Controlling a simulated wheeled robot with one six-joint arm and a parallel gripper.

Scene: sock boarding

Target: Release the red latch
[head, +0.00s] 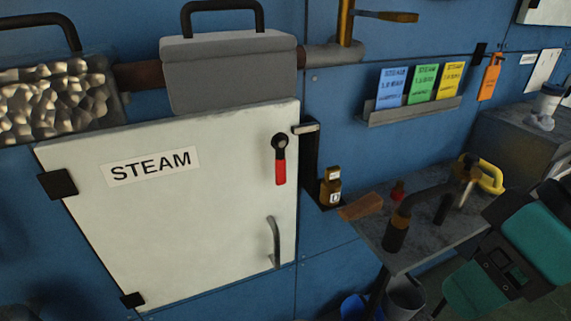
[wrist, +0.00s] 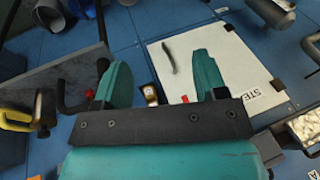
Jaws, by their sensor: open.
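The red latch (head: 280,172) hangs straight down from a black round pivot near the upper right edge of the white STEAM door (head: 190,230). The door looks closed. A small red bit of the latch (wrist: 185,98) shows in the wrist view, beside the right finger and partly hidden by my gripper. My gripper (wrist: 160,78) has two teal fingers, spread apart with nothing held between them. In the head view, teal and black parts of my arm are at the lower right, over the bench side and well away from the latch; the fingertips are not clear there.
A curved handle (head: 275,242) sits lower on the door. A small amber bottle (head: 330,187) stands on a ledge right of it. A card rack (head: 410,111) juts from the wall.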

